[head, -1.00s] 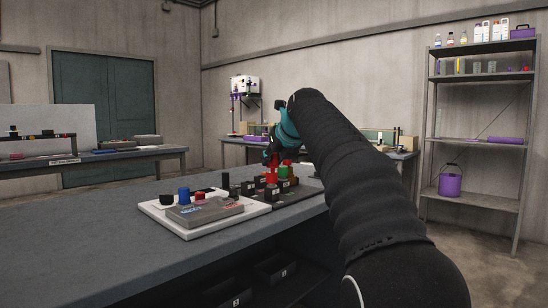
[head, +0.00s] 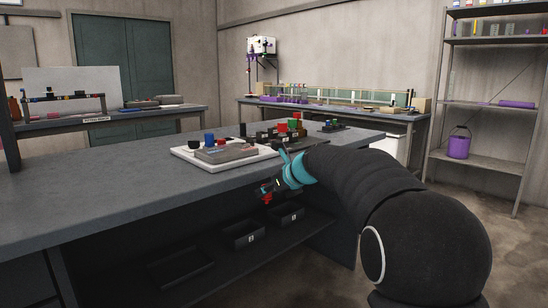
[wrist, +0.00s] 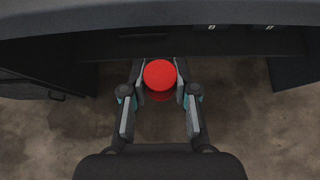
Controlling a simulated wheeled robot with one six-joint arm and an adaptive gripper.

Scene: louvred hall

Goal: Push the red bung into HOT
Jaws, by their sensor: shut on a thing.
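My gripper (head: 268,190) is in front of the bench, below the level of its top, in the head view. It is shut on a red bung (head: 267,199). In the wrist view the round red bung (wrist: 160,74) sits between the two fingers, with floor beneath. A grey block (head: 226,154) with coloured label patches lies on a white tray (head: 180,152) on the bench, up and left of my gripper. The lettering is too small to read, so I cannot tell which part is HOT. A small red piece (head: 222,142) and a blue one (head: 209,139) stand behind the block.
The bench top (head: 100,178) is clear at left. A dark rack (head: 270,136) with red and green pieces stands right of the tray. The bench's front edge is close to my arm. Black bins (head: 243,235) sit on the shelf below. Open floor lies at right.

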